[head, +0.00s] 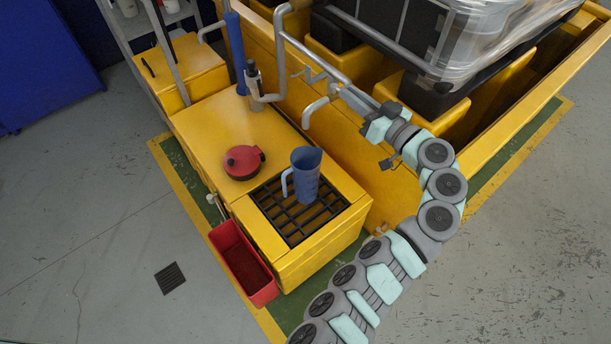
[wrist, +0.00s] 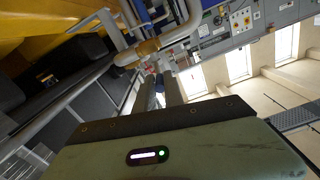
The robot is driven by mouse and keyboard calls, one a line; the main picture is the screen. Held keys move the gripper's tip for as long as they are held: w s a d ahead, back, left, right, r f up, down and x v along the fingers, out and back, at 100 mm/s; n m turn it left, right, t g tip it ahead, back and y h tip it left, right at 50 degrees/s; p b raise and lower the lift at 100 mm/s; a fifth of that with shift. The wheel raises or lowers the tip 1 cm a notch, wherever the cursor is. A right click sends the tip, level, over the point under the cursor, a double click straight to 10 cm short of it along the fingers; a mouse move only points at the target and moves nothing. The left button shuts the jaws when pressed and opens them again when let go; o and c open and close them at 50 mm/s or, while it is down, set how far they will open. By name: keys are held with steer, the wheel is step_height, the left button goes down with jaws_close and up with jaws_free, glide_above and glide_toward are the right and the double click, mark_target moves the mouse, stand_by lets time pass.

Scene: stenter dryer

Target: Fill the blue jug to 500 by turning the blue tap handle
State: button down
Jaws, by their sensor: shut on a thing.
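The blue jug (head: 306,177) stands upright on the black grate (head: 271,208) of the yellow bench, its handle to the left. Its fill level and scale cannot be read. A grey bent spout (head: 309,113) hangs above it and slightly to the right in the picture. My gripper (head: 347,93) is at the pipework just right of the spout. In the wrist view my gripper (wrist: 159,78) is shut, with a small blue part (wrist: 160,84) between the fingers. It looks like the blue tap handle, mostly hidden by the fingers. Its turn angle cannot be told.
A red lidded pot (head: 243,161) sits left of the jug on the yellow bench (head: 200,128). A red bin (head: 242,262) stands at the bench's front left. Grey pipes (head: 290,40) and a wrapped tank (head: 480,35) are behind. Floor at left is mostly clear.

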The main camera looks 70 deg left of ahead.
steer(key=shift+s+r+p, duration=0.2)
steer(key=shift+p, duration=0.25)
steer(key=m+t+p, duration=0.1)
steer(key=t, duration=0.1)
steer(key=s+m+t+p, duration=0.1)
steer(key=t+p, duration=0.1)
steer(key=s+m+t+y+p, duration=0.1)
steer(key=m+t, duration=0.1)
steer(key=shift+d+f+p, duration=0.2)
steer(key=shift+d+p, duration=0.05)
steer(key=shift+p, duration=0.15)
